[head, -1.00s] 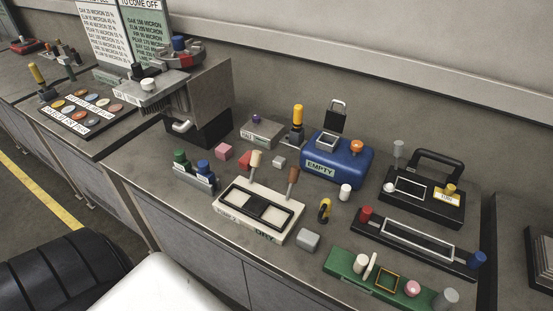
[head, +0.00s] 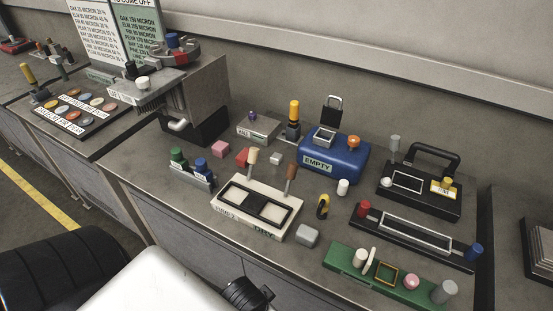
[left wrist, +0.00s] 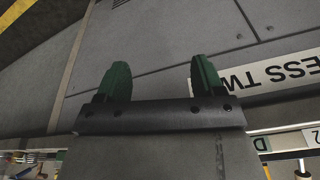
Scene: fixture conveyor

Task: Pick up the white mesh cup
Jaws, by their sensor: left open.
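No cup with a clearly visible mesh shows in the head view. A small white cylinder (head: 342,187) stands upright on the bench in front of the blue EMPTY box. Another small white cylinder (head: 360,257) stands on the green tray (head: 337,255) at the front right. Both are too small to show any mesh. My left gripper (left wrist: 160,78) shows in the left wrist view with its two green fingers wide apart and nothing between them. Neither white cylinder is recognisable in that view. My right gripper is not in view.
The blue box (head: 319,178), cream DRY tray (head: 232,217), grey block (head: 307,235) and yellow-black tool (head: 323,206) crowd the bench around the single white cylinder. A black tray (head: 364,226) lies to the right. Bare bench top (head: 150,178) shows at left.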

